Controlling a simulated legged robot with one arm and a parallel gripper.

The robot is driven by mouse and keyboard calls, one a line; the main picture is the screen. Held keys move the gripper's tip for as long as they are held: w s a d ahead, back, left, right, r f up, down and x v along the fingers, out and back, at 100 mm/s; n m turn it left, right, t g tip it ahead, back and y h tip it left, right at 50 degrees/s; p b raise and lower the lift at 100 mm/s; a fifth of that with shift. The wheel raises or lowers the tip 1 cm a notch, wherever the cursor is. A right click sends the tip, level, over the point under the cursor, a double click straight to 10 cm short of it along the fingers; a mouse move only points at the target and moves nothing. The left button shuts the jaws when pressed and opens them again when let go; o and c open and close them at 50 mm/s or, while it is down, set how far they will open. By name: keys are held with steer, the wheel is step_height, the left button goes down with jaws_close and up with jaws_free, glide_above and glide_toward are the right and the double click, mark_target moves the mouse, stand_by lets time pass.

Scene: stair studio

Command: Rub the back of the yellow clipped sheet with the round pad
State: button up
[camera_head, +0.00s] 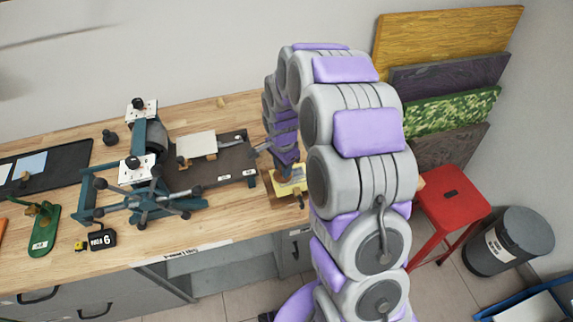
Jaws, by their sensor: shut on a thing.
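My gripper (289,172) points down at the right end of the bench, small and partly covered by my own arm. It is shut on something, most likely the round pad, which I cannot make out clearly. Directly below it the yellow sheet (281,187) lies on a small wooden board (300,205) near the bench's front edge. The gripper covers part of the sheet. I cannot tell whether the pad touches the sheet, and the clip is not clear.
A teal press (141,190) with a dark bed and a pale sheet (196,145) stands left of the gripper. A black tray (75,158), a green stand (44,228) and a black number block (103,239) are farther left. A red stool (452,197) stands right.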

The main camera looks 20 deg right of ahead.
steer(key=shift+a, duration=0.25)
steer(key=shift+d, duration=1.05)
steer(key=shift+d, duration=0.1)
steer(key=shift+d+p, duration=0.35)
steer(key=shift+d, duration=0.6)
steer(key=shift+d, duration=0.1)
steer(key=shift+d, duration=0.8)
steer(key=shift+s, duration=0.65)
steer(key=shift+a, duration=0.15)
